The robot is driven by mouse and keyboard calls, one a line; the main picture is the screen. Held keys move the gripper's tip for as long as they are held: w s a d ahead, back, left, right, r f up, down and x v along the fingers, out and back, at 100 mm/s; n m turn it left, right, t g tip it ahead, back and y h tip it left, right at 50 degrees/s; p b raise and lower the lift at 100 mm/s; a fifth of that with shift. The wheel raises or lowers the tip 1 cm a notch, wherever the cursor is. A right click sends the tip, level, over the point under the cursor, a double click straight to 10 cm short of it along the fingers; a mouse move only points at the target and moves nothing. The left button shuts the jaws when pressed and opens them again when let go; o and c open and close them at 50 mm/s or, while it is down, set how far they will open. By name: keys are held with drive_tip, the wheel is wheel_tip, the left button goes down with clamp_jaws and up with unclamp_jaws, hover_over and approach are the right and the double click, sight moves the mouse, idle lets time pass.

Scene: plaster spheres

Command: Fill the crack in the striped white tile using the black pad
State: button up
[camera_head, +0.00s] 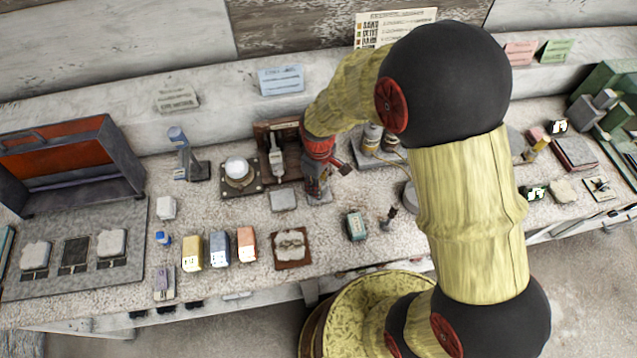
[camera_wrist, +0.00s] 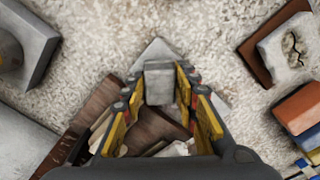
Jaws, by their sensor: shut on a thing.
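A pale tile (camera_head: 290,245) with a dark crack lies on a brown base near the bench's front edge. It also shows at the upper right of the wrist view (camera_wrist: 287,50), and I cannot make out stripes on it. My gripper (camera_head: 318,192) is low over the bench, behind and to the right of the tile in the head view. Its yellow fingers are shut on a small grey block (camera_wrist: 159,82), with a pale flat shape around its far end. A dark flat pad (camera_head: 75,255) lies in the grey tray at the left, between two pale blocks.
Yellow, blue and orange blocks (camera_head: 246,243) stand left of the cracked tile. A grey plate (camera_head: 284,200) lies behind it, and a wooden board with a trowel (camera_head: 276,150) stands further back. A teal block (camera_head: 355,225) is to its right. My arm covers part of the bench.

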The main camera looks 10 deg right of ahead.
drive_tip(key=shift+f, duration=0.6)
idle(1.9)
drive_tip(key=shift+r+p, duration=2.45)
drive_tip(key=shift+r, duration=1.15)
drive_tip(key=shift+s+f, duration=0.1)
